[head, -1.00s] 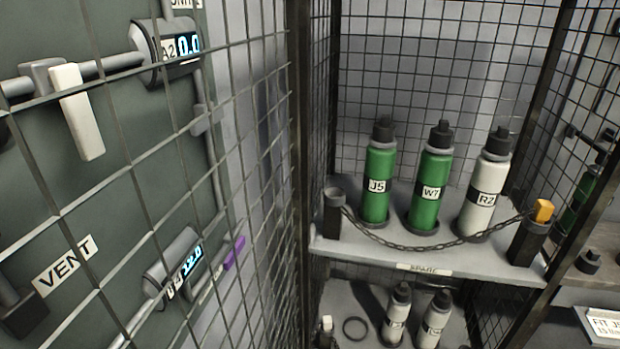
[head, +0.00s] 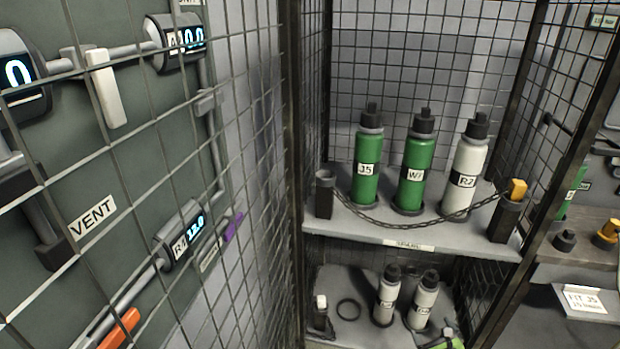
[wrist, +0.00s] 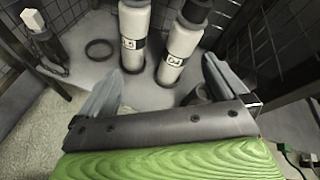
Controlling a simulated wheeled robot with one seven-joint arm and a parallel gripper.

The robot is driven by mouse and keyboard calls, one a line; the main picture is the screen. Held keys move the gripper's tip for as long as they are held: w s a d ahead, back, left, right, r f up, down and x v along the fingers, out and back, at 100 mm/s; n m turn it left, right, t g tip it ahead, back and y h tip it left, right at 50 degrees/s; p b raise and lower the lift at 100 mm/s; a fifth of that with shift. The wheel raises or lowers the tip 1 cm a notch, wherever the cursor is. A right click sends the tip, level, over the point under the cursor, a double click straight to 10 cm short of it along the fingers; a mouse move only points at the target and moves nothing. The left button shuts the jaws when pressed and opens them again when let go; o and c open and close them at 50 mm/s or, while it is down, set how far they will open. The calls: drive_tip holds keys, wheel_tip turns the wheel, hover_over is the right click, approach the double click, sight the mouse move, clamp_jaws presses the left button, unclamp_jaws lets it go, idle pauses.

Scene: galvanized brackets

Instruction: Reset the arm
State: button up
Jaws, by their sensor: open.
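My gripper (wrist: 160,88) is open in the wrist view, its two grey fingers spread wide in front of a green body. Nothing is clasped between them. Two white bottles stand upright just beyond the fingers, a left one (wrist: 133,35) and a right one (wrist: 178,52); the exact gap to them is hard to judge. In the head view these are the left white bottle (head: 387,298) and the right white bottle (head: 423,305) on the lower shelf. A green and grey part of my gripper shows at the bottom edge beside them.
Above, a chained shelf (head: 370,228) holds two green bottles (head: 367,180) (head: 414,175) and a white bottle (head: 464,178). A dark ring (head: 348,309) and a white-tipped post (head: 321,302) are left on the lower shelf. Wire mesh (head: 268,160) encloses the left side.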

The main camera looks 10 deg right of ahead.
drive_tip(key=w+a+r+n+g+y, duration=0.1)
drive_tip(key=w+a+r+n+y, duration=0.2)
drive_tip(key=a+r+n, duration=0.3)
drive_tip(key=w+a+r+n+g+y, duration=0.1)
drive_tip(key=w+a+r+n+y, duration=0.25)
drive_tip(key=r+n, duration=0.35)
drive_tip(key=s+a+r+n+g, duration=0.2)
drive_tip(key=a+r+n+g, duration=0.2)
drive_tip(key=a+r+n, duration=0.65)
drive_tip(key=s+a+r+n+g+h, duration=0.2)
drive_tip(key=s+a+r+n, duration=0.3)
drive_tip(key=s+a+r, duration=0.5)
drive_tip(key=s+a+r+n+h, duration=0.1)
drive_tip(key=s+r+n, duration=0.2)
drive_tip(key=s, duration=0.5)
drive_tip(key=s+a+r+n+h, duration=0.1)
drive_tip(key=s+r+n, duration=0.2)
drive_tip(key=s, duration=0.6)
wheel_tip(320, 180, up, 14)
drive_tip(key=p, duration=1.4)
drive_tip(key=shift+r+p, duration=0.2)
drive_tip(key=shift+p, duration=0.1)
drive_tip(key=shift+w+m+y, duration=0.1)
drive_tip(key=shift+m+y, duration=0.15)
drive_tip(key=shift+c, duration=0.2)
